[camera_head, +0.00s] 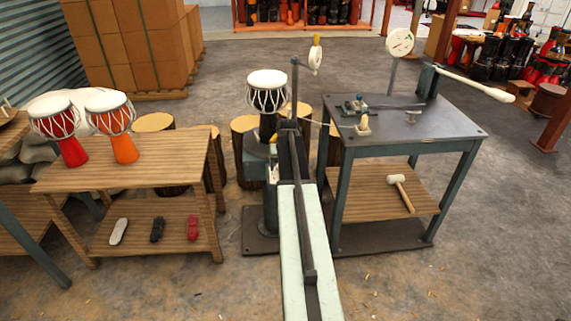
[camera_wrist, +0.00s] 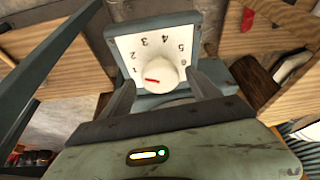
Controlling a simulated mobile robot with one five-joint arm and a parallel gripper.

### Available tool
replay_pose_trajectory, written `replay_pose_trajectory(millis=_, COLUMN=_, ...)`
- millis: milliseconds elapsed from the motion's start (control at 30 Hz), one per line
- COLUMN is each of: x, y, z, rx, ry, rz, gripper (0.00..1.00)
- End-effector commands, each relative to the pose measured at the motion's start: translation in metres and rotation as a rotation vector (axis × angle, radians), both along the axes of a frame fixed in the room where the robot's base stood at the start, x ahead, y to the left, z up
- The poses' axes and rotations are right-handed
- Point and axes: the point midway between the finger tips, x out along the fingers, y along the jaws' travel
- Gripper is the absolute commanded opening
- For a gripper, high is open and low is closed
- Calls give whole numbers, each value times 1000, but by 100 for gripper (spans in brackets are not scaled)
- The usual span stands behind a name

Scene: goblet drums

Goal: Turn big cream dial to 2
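The big cream dial (camera_wrist: 159,74) is a round knob on a white, numbered plate (camera_wrist: 125,44) in the wrist view. The numbers 1 to 6 run around it. Its red pointer faces left, close to the 1 and below the 2. My gripper (camera_wrist: 160,80) has one dark finger on each side of the knob. The fingers are spread, with a small gap at the left; contact at the right is unclear. In the head view my arm hides the dial and most of my gripper.
A white-topped drum (camera_head: 267,79) stands just beyond my arm. A steel table (camera_head: 440,125) with small tools is at the right, with a mallet (camera_head: 399,184) on its lower shelf. A wooden bench (camera_head: 165,172) with two drums is at the left.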

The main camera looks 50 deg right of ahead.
Motion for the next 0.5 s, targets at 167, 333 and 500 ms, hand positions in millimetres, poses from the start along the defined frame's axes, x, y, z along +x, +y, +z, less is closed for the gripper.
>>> replay_pose_trajectory(millis=167, x=0, y=1, z=0, rx=1, ry=-1, rz=0, gripper=71)
replay_pose_trajectory(millis=333, x=-3, y=3, z=12, rx=1, ry=-1, rz=0, gripper=71)
replay_pose_trajectory(millis=500, x=-12, y=9, z=40, rx=1, ry=-1, rz=0, gripper=71)
